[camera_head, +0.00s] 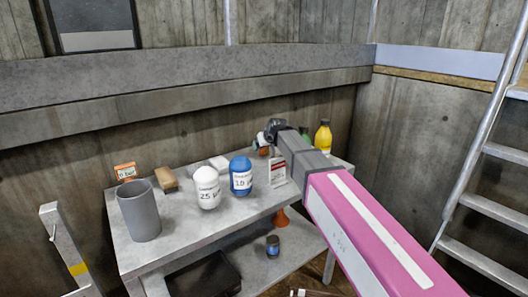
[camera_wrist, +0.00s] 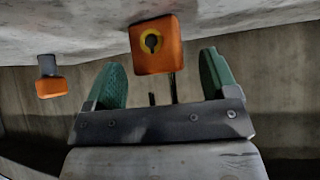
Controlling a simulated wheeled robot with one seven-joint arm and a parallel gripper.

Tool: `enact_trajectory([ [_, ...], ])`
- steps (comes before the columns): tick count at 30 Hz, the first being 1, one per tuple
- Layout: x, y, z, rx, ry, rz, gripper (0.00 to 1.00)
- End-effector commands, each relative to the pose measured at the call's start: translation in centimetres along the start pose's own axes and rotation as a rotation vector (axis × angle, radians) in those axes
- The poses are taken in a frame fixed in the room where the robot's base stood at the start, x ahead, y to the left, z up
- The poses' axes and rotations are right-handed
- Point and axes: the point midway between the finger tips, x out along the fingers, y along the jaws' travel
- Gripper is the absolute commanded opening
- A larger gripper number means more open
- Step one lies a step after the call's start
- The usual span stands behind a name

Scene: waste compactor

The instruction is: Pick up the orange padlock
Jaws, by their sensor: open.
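An orange padlock (camera_wrist: 155,57) with a yellow ring around a dark keyhole shows at the upper middle of the wrist view. It appears between the tips of my gripper (camera_wrist: 162,72), whose two green-padded fingers stand wide apart with nothing pressed between them. I cannot tell how far the padlock is beyond the fingertips. Thin dark bars show below its orange body. In the head view my arm reaches over the far right part of the grey table (camera_head: 165,250), and my gripper hides most of what lies there.
A second orange item (camera_wrist: 50,87) with a grey top shows left in the wrist view. In the head view, a grey cup (camera_head: 139,212), white jar (camera_head: 206,188), blue jar (camera_head: 241,177), brush-like block (camera_head: 166,180) and yellow bottle (camera_head: 323,138) stand on the table. A ladder (camera_head: 480,170) is right.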

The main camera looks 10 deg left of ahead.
Motion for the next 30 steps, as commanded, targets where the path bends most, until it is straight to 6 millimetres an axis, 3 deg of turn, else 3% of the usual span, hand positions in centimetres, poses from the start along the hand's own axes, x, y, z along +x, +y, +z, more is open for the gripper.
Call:
enact_trajectory([
  [7,0.2,0.0,0.0,0.0,0.001,0.0,0.77],
  [12,0.2,0.0,0.0,0.0,0.001,0.0,0.23],
  [23,-0.1,0.0,-0.3,0.0,0.001,0.0,0.23],
  [30,-2.4,0.0,-2.7,0.0,0.003,0.0,0.23],
])
